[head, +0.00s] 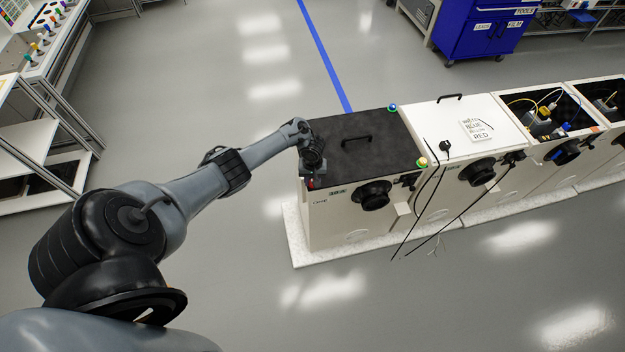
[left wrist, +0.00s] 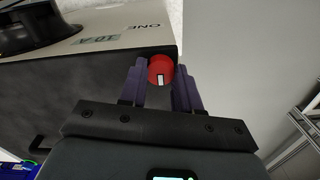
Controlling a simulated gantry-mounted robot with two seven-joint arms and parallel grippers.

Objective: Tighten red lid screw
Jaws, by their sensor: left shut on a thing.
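The red lid screw (left wrist: 161,70) shows in the left wrist view at the corner of the black-lidded cabinet. It is a round red knob with a small white mark. My left gripper (left wrist: 161,82) has its dark purple fingers on either side of the knob and is shut on it. In the head view my left gripper (head: 311,178) is at the near left corner of the cabinet's black lid (head: 375,140); a little red (head: 311,184) shows there. The lid lies flat on the cabinet. My right gripper is not in view.
A white-lidded cabinet (head: 480,112) and open-topped cabinets (head: 545,105) continue the row to the right. Black cables (head: 432,205) hang at the front. A black round port (head: 373,195) sticks out of the front. The floor in front is clear.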

